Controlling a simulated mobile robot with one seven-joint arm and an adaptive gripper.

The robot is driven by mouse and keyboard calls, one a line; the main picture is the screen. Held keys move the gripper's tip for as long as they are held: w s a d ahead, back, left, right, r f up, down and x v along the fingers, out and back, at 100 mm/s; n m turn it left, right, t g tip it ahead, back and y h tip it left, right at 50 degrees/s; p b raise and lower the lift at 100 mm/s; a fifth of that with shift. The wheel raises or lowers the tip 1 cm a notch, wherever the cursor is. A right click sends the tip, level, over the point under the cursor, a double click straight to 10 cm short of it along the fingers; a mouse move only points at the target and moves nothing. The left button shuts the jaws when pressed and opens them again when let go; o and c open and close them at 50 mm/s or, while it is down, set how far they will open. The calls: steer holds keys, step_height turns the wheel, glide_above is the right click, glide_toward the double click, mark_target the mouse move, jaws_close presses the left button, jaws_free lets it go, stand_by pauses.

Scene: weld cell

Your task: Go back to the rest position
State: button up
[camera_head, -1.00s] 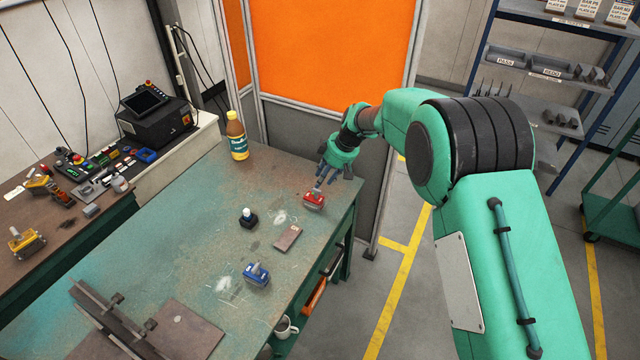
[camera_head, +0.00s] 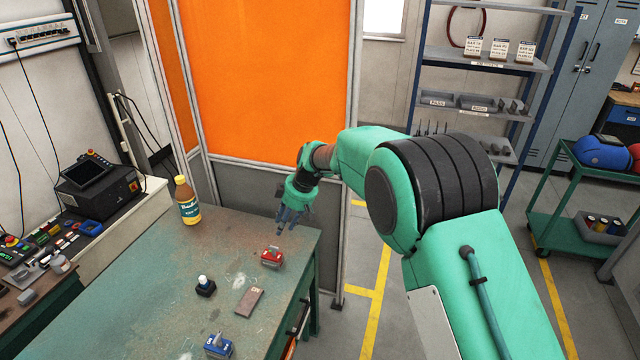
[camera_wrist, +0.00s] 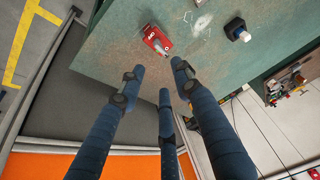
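My gripper (camera_head: 287,222) hangs above the far right corner of the green-topped table (camera_head: 150,290). Its three blue fingers (camera_wrist: 162,88) stand apart in the wrist view, with nothing between them, so it is open and empty. A red block-like part (camera_head: 271,257) with a grey top rests on the table just below the fingers and apart from them. The red part also shows in the wrist view (camera_wrist: 157,40), beyond the fingertips. My green arm reaches in from the right.
A bottle (camera_head: 187,201) stands at the table's back edge. A dark part with a white top (camera_head: 205,286), a brown plate (camera_head: 249,301) and a blue part (camera_head: 218,346) lie nearby. An orange screen (camera_head: 265,80) stands behind. Shelves (camera_head: 480,110) and a green cart (camera_head: 570,235) are right.

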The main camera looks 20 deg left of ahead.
steer(key=s+d+r+m+t, duration=0.1)
steer(key=s+d+r+m, duration=0.2)
steer(key=d+r, duration=0.65)
steer(key=s+d+r+m+t+h, duration=0.1)
steer(key=s+d+r+m, duration=0.15)
steer(key=d+r, duration=0.65)
steer(key=s+d+r+m+t, duration=0.15)
steer(key=s+d+r, duration=0.3)
steer(key=d, duration=0.85)
steer(key=s+d+m+t+h, duration=0.2)
steer(key=s+d+m, duration=0.8)
steer(key=s+d, duration=1.5)
steer(key=s+h, duration=0.1)
steer(key=s, duration=0.3)
steer(key=shift+d+r+m+h, duration=0.25)
steer(key=shift+r+m+h, duration=0.05)
steer(key=shift+r+m, duration=0.1)
